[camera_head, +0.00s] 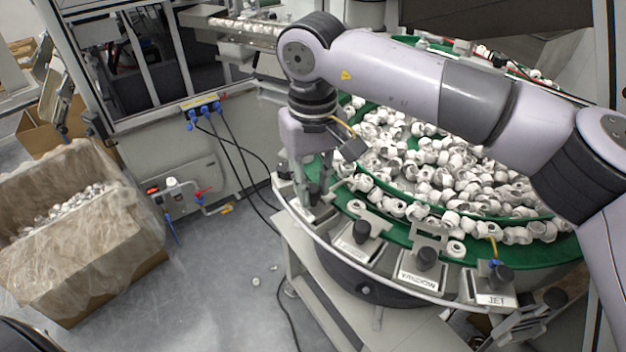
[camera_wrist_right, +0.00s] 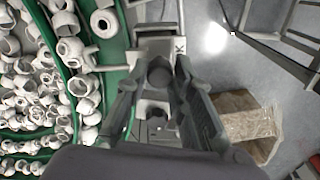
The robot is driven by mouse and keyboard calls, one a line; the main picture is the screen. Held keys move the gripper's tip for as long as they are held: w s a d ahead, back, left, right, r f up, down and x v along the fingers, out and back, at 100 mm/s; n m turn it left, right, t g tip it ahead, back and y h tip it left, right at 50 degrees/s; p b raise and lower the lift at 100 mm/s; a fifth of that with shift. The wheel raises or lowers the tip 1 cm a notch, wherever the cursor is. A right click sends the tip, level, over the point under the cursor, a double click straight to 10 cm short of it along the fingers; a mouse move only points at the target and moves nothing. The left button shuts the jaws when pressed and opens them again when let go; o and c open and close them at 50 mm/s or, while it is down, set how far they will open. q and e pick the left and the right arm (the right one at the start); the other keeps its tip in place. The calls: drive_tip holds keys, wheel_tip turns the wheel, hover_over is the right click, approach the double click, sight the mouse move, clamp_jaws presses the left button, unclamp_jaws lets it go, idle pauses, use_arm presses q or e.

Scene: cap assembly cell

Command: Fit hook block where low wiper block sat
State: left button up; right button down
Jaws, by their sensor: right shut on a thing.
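My right gripper (camera_head: 313,188) points down at the left end of the bowl's curved rim. In the right wrist view, its fingers (camera_wrist_right: 158,80) are shut around the dark knob of a grey block (camera_wrist_right: 155,46). Only a letter K shows on that block's label, so I take it for the hook block. The block is at the rim; I cannot tell whether it is seated or just above. Beside it stands a block with a black knob (camera_head: 361,231) and an unreadable label. I cannot make out a low wiper block. My left gripper is not in view.
A block labelled WINDOW (camera_head: 418,279) and one labelled JET (camera_head: 497,299) stand further right along the rim. The green bowl (camera_head: 398,232) holds many white caps (camera_head: 440,165). A lined carton (camera_head: 90,245) stands on the floor at left. Black cables hang nearby.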

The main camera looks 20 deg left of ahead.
drive_tip(key=shift+f, duration=0.2)
drive_tip(key=c, duration=1.3)
unclamp_jaws()
wheel_tip(320, 180, up, 12)
drive_tip(key=shift+r, duration=0.1)
